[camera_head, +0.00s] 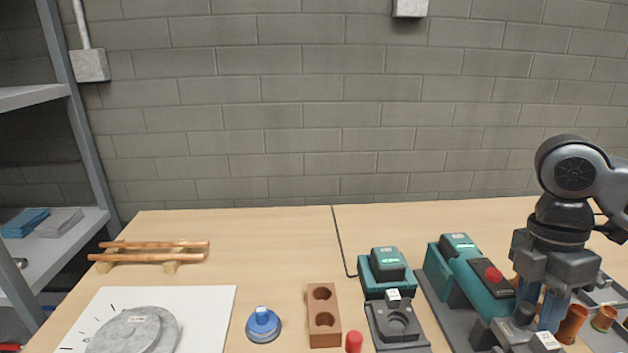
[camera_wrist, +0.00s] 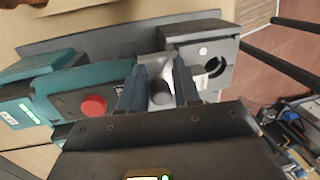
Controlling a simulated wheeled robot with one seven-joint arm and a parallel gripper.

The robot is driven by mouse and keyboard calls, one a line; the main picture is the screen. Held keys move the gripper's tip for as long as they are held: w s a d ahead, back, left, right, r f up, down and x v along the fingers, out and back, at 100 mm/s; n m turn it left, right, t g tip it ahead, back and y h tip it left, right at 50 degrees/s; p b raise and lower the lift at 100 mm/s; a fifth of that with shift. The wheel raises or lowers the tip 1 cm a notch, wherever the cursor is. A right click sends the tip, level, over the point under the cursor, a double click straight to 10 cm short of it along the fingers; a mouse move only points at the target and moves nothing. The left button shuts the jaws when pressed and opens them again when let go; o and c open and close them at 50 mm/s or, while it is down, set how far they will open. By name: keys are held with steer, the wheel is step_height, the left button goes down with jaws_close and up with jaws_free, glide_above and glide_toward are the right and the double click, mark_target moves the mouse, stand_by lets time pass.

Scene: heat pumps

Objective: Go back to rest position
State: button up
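My gripper (camera_head: 543,303) points down at the right of the table, over the front end of the larger teal machine (camera_head: 463,270). Its two blue-grey fingers stand apart. In the wrist view, my gripper (camera_wrist: 160,92) shows a gap between the fingers, with a dark round knob and a pale metal part of the machine seen in the gap. I see no part firmly clamped; whether the fingers touch the knob is unclear. The machine's red button (camera_head: 492,274) is left of the fingers, and it also shows in the wrist view (camera_wrist: 94,106).
A smaller teal machine (camera_head: 388,268), a brown block with two holes (camera_head: 323,333), a red cylinder (camera_head: 354,342) and a blue round object (camera_head: 263,325) stand to the left. Copper pipes (camera_head: 150,246) lie on a wooden rack. Copper fittings (camera_head: 572,325) are close right of my gripper.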

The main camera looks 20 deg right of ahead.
steer(key=w+a+r+m+t+y, duration=0.3)
steer(key=w+a+r+t, duration=0.15)
steer(key=a, duration=0.55)
steer(key=w+a+r+m+t+y, duration=0.25)
steer(key=w+a+t, duration=0.3)
steer(key=a, duration=0.45)
steer(key=w+a+r+m+t+y, duration=0.35)
steer(key=a+r+t, duration=0.2)
steer(key=a, duration=0.45)
steer(key=s+d+f+m+t+h, duration=0.25)
steer(key=s+f+m+h, duration=0.6)
steer(key=s+f, duration=0.6)
steer(key=s+d+f+n, duration=0.1)
steer(key=s+d, duration=0.2)
steer(key=s, duration=0.8)
steer(key=s+d+f+n+g, duration=0.1)
steer(key=s+d+f, duration=0.1)
steer(key=s, duration=0.9)
steer(key=shift+d+b, duration=0.3)
steer(key=shift+d, duration=0.55)
